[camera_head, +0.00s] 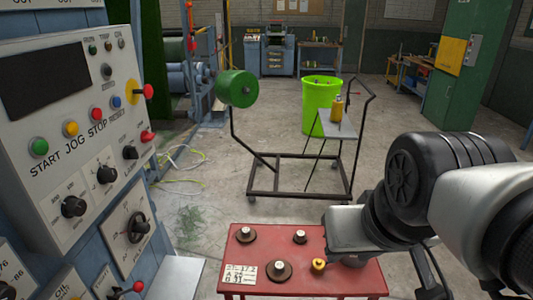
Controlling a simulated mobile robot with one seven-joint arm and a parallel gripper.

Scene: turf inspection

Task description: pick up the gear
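A red table (315,285) stands low in front of me. On it lie small round parts with pale knobs: one at the left (245,235), one at the front (279,271) on a brown disc, and a smaller one farther back (300,237). A small yellow-gold round part (319,265) sits toward the right. They are too small to tell which is the gear. My gripper (348,262) hangs over the right part of the table, just right of the gold part. Its fingers are hidden under the grey housing, with something dark below it.
A white label card (240,274) lies on the table's front left. A wheeled cart (305,185) with a green roll (237,88) stands behind the table, near a lime bin (321,105). Open floor lies between.

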